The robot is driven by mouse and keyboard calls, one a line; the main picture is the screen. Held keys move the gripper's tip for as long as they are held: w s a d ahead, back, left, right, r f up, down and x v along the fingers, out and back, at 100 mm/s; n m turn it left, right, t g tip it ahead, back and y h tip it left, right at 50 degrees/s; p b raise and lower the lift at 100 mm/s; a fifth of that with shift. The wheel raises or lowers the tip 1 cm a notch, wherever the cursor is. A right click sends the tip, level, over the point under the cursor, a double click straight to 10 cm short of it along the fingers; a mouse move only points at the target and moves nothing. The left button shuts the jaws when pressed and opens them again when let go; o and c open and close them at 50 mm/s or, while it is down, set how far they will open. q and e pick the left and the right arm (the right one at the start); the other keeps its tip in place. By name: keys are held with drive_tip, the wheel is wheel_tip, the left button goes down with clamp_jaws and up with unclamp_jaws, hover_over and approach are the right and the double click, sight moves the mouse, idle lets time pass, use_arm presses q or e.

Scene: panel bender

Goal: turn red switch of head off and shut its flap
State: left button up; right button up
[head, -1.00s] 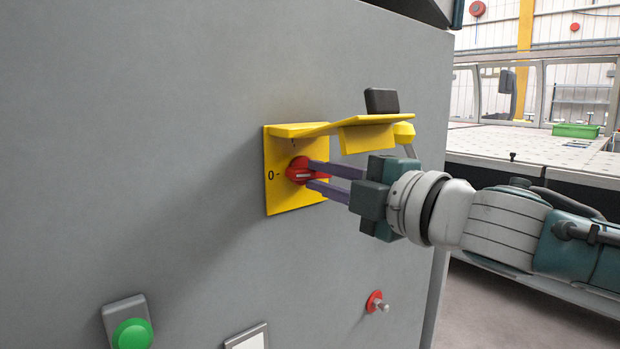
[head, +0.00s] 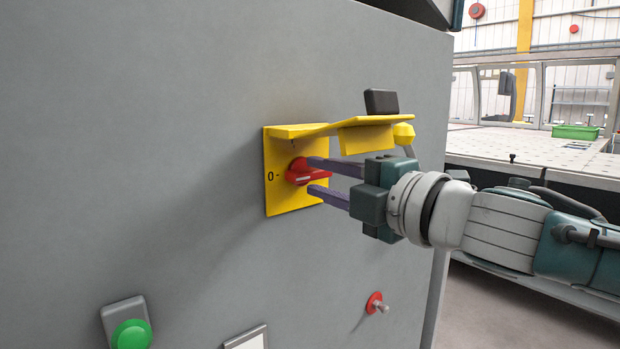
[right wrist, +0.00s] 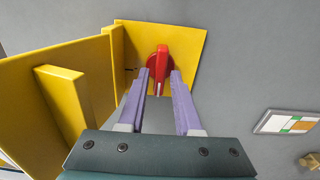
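The red rotary switch (head: 301,172) sits on a yellow plate (head: 284,199) on the grey cabinet. Its handle lies level, with its white line towards the 0 mark. The yellow flap (head: 345,125) is raised and sticks out above the switch. My right gripper (head: 318,176) is open, its purple fingertips above and below the handle, apart from each other. In the right wrist view the switch (right wrist: 160,68) shows just beyond and between the fingertips, and the flap (right wrist: 45,100) stands at the left. My left gripper is not in view.
A green button (head: 132,334) is low on the panel at left. A red-collared toggle (head: 376,303) is below my right gripper. A white-faced framed plate (head: 247,339) is at the bottom edge. The panel left of the switch is clear.

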drive_tip(key=shift+o, duration=0.8)
drive_tip(key=shift+s+d, duration=0.35)
drive_tip(key=shift+s, duration=0.05)
drive_tip(key=v, duration=0.9)
drive_tip(key=shift+a, duration=0.1)
